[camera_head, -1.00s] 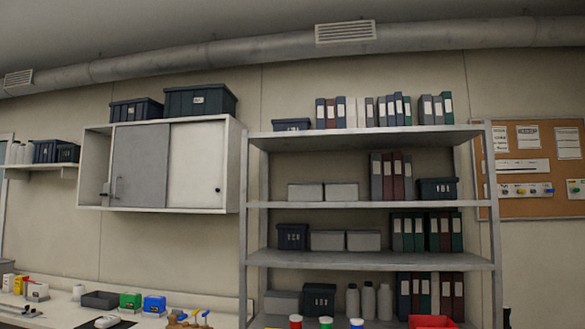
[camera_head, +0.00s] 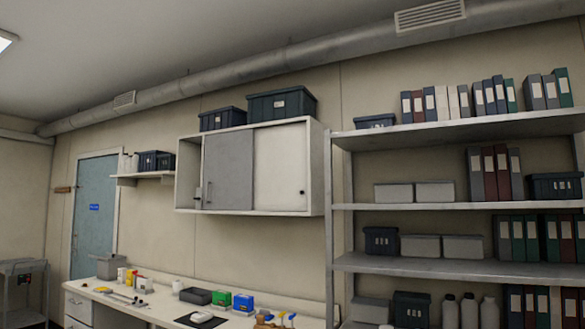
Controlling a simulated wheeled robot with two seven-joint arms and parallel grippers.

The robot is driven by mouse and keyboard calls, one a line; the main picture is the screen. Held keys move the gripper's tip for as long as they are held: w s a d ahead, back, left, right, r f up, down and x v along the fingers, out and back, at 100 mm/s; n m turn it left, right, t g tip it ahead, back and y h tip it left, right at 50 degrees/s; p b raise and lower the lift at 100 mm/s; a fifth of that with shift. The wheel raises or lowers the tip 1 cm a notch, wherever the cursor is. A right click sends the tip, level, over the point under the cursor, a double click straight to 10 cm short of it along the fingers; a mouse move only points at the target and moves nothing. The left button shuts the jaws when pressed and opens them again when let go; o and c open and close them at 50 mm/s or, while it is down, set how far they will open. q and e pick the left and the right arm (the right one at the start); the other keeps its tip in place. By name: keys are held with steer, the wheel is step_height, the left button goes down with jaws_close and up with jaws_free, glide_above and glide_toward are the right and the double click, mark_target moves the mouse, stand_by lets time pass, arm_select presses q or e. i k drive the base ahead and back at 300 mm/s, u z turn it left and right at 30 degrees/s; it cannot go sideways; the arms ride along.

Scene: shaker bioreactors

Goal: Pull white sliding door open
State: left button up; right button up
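The white sliding door (camera_head: 280,168) is the right-hand panel of a wall cabinet (camera_head: 318,170), with a small dark round pull near its right edge. A grey sliding door (camera_head: 229,171) with a bar handle stands to its left. Left of the grey door, a narrow part of the cabinet is open. The white door covers the right half of the cabinet. Neither of my grippers is in view.
Two dark bins (camera_head: 281,104) sit on top of the cabinet. A counter (camera_head: 150,309) with small items runs below it. A metal shelf unit (camera_head: 455,267) with binders and boxes stands close on the right. A blue door (camera_head: 95,215) is at the far left.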

mark_target(280, 177)
steer(key=i, duration=1.05)
steer(key=u, duration=0.05)
